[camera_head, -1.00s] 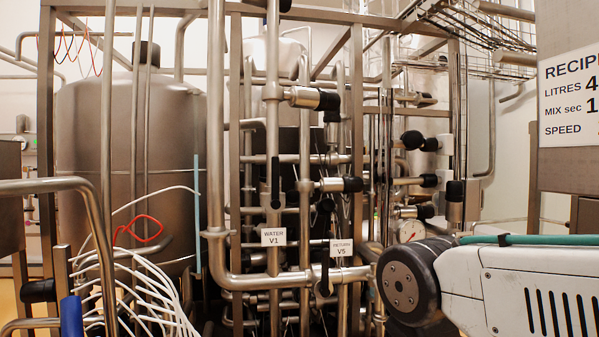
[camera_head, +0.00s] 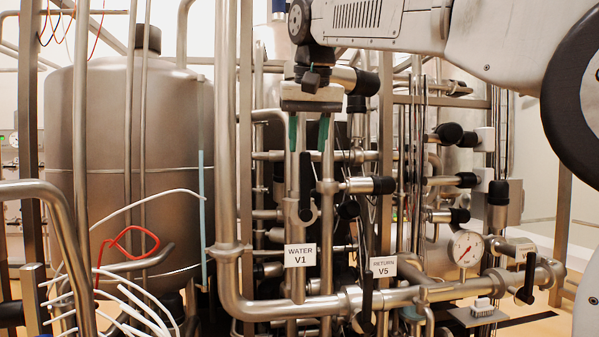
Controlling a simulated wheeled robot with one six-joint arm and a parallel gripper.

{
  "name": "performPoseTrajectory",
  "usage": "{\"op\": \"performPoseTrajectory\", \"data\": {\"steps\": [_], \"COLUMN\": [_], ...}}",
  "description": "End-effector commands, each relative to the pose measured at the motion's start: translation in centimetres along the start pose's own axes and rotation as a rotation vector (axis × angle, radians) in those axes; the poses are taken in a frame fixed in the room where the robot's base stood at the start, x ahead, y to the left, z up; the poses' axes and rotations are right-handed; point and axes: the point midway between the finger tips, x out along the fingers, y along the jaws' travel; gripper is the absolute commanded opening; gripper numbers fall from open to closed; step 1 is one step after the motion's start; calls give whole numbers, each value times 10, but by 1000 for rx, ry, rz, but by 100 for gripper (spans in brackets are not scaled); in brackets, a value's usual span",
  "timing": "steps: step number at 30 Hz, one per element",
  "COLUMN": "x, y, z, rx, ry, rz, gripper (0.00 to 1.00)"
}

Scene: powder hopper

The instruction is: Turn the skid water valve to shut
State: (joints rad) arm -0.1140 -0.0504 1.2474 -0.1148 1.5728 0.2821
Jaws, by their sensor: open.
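The water valve's black lever (camera_head: 306,178) stands upright, in line with its vertical steel pipe, above the white "WATER V1" label (camera_head: 300,256). My gripper (camera_head: 308,142) hangs from above with its green-faced fingers pointing down and spread apart. In the picture the upper end of the lever lies between and just below the fingertips. I cannot tell how far in front of the lever the fingers are. Nothing shows between the fingers except the pipework behind them.
The "RETURN V5" label (camera_head: 383,267) and its black lever (camera_head: 367,299) are at lower right. Another black lever (camera_head: 526,279) and a pressure gauge (camera_head: 465,249) stand further right. A thick steel pipe (camera_head: 228,150) rises left of the valve. Pipes crowd the area behind.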

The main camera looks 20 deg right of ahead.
Motion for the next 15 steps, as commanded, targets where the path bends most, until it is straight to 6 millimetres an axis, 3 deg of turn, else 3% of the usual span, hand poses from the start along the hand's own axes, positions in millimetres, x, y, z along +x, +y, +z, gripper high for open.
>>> {"op": "performPoseTrajectory", "data": {"steps": [5,15], "x": [13,64], "y": [1,3], "z": [-4,-4], "rx": [6,8], "ry": [2,2], "rz": [2,2], "gripper": [42,42]}}
